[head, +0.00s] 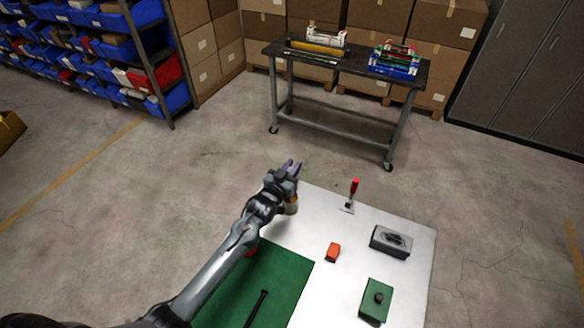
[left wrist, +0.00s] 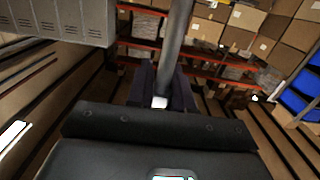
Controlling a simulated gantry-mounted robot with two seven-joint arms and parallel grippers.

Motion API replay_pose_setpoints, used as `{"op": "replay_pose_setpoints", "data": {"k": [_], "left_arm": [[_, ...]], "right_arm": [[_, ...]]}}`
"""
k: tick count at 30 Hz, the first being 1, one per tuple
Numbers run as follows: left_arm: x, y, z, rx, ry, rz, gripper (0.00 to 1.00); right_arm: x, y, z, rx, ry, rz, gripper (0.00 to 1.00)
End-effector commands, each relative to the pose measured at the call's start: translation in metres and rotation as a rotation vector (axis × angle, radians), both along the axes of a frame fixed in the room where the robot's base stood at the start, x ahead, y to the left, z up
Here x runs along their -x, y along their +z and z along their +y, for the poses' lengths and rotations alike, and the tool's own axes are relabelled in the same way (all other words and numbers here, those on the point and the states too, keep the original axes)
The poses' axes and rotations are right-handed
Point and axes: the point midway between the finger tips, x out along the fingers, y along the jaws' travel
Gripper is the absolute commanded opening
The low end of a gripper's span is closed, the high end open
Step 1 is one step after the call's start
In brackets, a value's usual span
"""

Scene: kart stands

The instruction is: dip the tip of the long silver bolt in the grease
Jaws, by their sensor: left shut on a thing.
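My left gripper (head: 292,166) is raised over the far left corner of the white table top. In the left wrist view its dark fingers (left wrist: 162,92) are shut on a long grey rod, which looks like the long silver bolt (left wrist: 177,40). The bolt runs up and out of that picture, so its far end is hidden. In the head view the bolt cannot be made out. A grey box with a dark, smeared top (head: 391,240), perhaps the grease, stands at the table's right, well apart from the gripper. My right gripper is not in view.
On the white table (head: 310,290) are a green mat (head: 280,270) with a black bolt (head: 257,308), an orange block (head: 333,252), a red-handled tool (head: 353,190) and a green block with a dark knob (head: 376,303). A loaded cart (head: 345,67) stands behind, across open floor.

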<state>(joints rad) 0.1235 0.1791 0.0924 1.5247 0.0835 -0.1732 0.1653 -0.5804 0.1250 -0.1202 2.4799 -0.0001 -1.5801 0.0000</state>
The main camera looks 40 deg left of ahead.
Motion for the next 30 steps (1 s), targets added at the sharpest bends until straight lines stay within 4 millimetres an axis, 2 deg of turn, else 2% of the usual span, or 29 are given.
{"op": "replay_pose_setpoints", "data": {"k": [30], "left_arm": [[-0.0001, -0.0087, -0.0001, 0.000, 0.000, 0.000, 0.00]], "right_arm": [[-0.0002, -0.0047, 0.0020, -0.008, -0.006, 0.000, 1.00]]}}
